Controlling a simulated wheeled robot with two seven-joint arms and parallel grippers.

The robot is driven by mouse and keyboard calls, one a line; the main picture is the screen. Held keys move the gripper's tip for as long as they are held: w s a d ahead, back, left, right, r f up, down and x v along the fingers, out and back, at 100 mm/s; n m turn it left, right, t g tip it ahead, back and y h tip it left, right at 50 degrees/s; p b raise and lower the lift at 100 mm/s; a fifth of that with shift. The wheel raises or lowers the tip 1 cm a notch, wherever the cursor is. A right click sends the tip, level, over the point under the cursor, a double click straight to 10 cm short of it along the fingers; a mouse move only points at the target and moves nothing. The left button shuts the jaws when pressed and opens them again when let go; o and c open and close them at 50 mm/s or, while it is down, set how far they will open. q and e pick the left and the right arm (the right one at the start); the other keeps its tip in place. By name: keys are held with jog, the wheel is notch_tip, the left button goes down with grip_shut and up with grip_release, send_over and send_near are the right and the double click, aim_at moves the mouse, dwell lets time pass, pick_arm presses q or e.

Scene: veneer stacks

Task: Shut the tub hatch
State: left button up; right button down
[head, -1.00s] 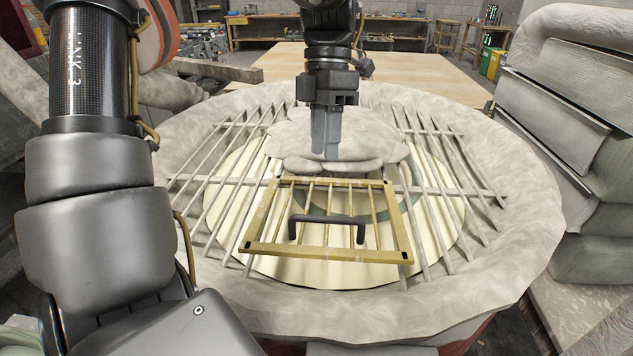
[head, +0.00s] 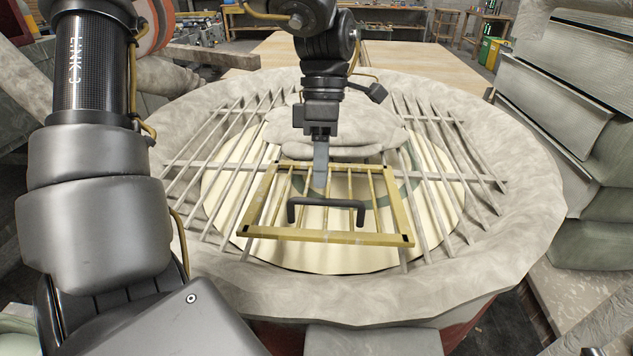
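The hatch is a yellow frame with thin bars (head: 330,238) and a black handle (head: 327,203) near its front edge. It lies over the round tub's bar grating, and I cannot tell whether its front edge is raised. The tub (head: 500,250) has a broad, rough grey rim. My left gripper (head: 320,184) points down over the hatch's far part, just behind the handle and apart from it. Its fingers line up one behind the other, so their opening is hidden. My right gripper is out of view.
A grey, rock-like lump (head: 345,125) lies on the grating behind the hatch. Grey stacked slabs (head: 555,110) stand close to the tub on the right. A pale wooden tabletop (head: 410,60) stretches behind the tub.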

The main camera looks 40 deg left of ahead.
aim_at(320, 217)
pick_arm(q)
jog(key=shift+x, duration=1.8)
grip_shut()
